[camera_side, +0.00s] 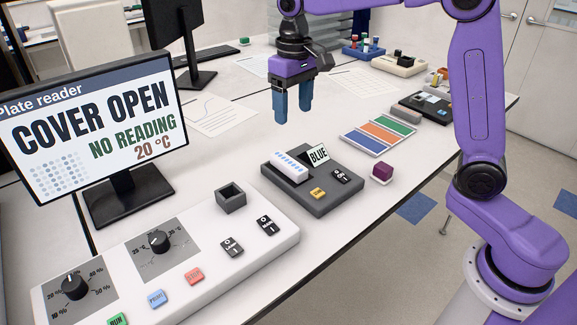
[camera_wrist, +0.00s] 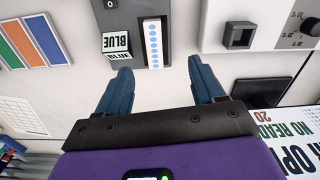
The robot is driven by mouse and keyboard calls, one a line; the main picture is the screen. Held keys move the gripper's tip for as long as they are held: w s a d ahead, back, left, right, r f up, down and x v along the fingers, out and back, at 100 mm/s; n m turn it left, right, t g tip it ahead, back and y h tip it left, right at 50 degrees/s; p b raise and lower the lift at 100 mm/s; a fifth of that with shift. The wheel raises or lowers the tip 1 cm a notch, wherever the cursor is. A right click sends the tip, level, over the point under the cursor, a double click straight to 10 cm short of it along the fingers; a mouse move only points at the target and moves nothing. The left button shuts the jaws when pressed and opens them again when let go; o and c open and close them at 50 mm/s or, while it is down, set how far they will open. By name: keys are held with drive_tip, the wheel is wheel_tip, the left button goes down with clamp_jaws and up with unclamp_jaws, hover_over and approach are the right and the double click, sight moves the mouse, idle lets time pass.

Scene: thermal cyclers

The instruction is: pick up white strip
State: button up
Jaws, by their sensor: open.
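The white strip (camera_side: 290,164), with a row of blue dots, sits on the dark grey device (camera_side: 310,204) beside a sign reading BLUE (camera_side: 318,154). In the wrist view the strip (camera_wrist: 153,43) lies above the gap between my fingers, beside the BLUE sign (camera_wrist: 116,44). My gripper (camera_side: 292,115) has blue fingers, is open and empty, and hangs above the table behind the device. In the wrist view my gripper (camera_wrist: 163,78) shows both fingers apart, with bare table between them.
A white control panel (camera_side: 272,240) with knobs, buttons and a square dark holder (camera_side: 231,198) stands in front. The plate reader screen (camera_side: 92,125) is at left.

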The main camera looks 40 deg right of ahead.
sight(289, 161)
drive_tip(key=shift+m, duration=0.7)
drive_tip(key=w+f, duration=0.1)
drive_tip(key=f, duration=0.4)
drive_tip(key=w+d+f, duration=0.1)
drive_tip(key=f, duration=0.5)
drive_tip(key=w+f, duration=0.1)
drive_tip(key=f, duration=0.5)
drive_tip(key=shift+w+d, duration=0.15)
drive_tip(key=shift+d, duration=0.1)
drive_tip(key=c, duration=1.2)
drive_tip(key=shift+c, duration=0.2)
